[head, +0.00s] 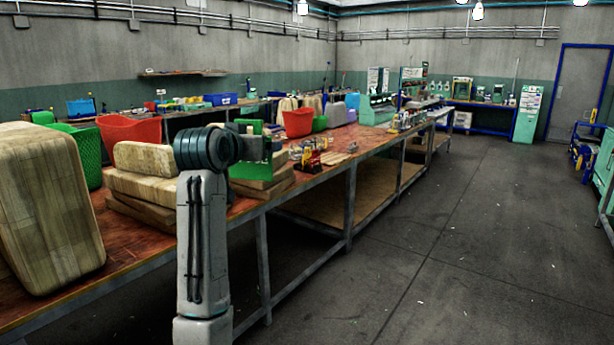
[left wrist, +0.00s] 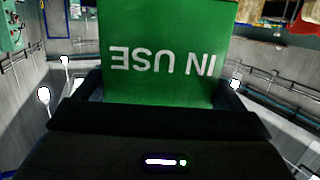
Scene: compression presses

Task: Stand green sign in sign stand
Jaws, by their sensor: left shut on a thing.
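The green sign (left wrist: 172,30) fills the upper middle of the left wrist view, with white "IN USE" lettering upside down there. My left gripper (left wrist: 160,92) is shut on it, one dark finger at each side. In the head view the green sign (head: 254,169) shows just right of my left wrist, above the front edge of the long workbench. It hides part of the stacked wooden boards. My wrist hides much of the gripper there. I cannot make out the sign stand in either view. My right gripper is in neither view.
The red-brown workbench (head: 135,243) runs from front left to the back. On it are a large wooden block (head: 45,210), stacked wooden boards (head: 143,186), red bins (head: 298,122), a green basket (head: 86,158) and small tools. Open grey floor (head: 460,240) lies to the right.

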